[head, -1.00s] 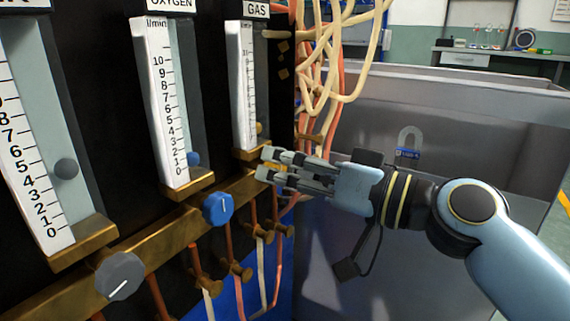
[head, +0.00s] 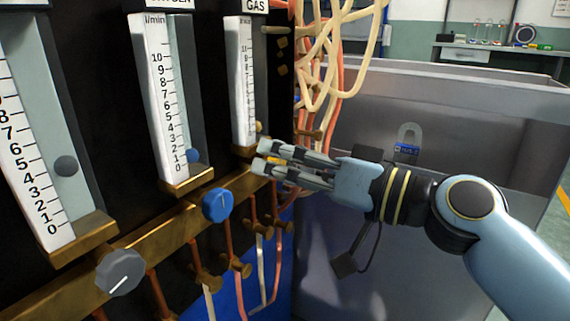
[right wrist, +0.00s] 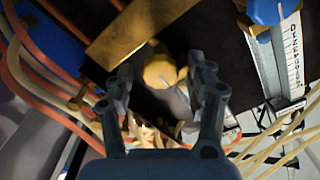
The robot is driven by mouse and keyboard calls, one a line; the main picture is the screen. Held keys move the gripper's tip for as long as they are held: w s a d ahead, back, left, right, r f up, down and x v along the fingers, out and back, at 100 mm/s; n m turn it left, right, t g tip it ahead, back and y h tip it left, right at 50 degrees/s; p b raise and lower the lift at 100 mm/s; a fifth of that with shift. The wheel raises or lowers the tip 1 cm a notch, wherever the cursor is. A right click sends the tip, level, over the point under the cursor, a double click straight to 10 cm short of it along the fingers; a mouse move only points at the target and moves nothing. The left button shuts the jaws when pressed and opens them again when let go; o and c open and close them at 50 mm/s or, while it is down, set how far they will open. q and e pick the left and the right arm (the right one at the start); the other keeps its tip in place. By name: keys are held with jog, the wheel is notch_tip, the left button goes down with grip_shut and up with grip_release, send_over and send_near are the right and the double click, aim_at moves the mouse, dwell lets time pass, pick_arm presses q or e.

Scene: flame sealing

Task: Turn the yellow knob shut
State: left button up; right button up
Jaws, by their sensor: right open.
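The yellow knob (right wrist: 160,70) shows in the right wrist view, below the brass rail. In the head view my right gripper covers most or all of it. My right gripper (head: 262,154) is open, pointing left at the panel just below the GAS flowmeter (head: 243,85). In the right wrist view its two fingers (right wrist: 161,78) stand on either side of the knob. I cannot tell whether they touch it. The yellow float (head: 258,127) sits low in the GAS tube. My left gripper is not in view.
A blue knob (head: 217,204) and a grey knob (head: 120,272) sit on the brass rail (head: 155,223) to the left. The OXYGEN flowmeter (head: 165,100) stands above the blue knob. Loose hoses (head: 335,70) hang behind the gripper. A grey bin (head: 480,140) stands to the right.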

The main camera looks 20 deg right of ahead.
jog(key=v, duration=0.7)
jog(key=shift+s+d, duration=0.2)
dwell(0.4)
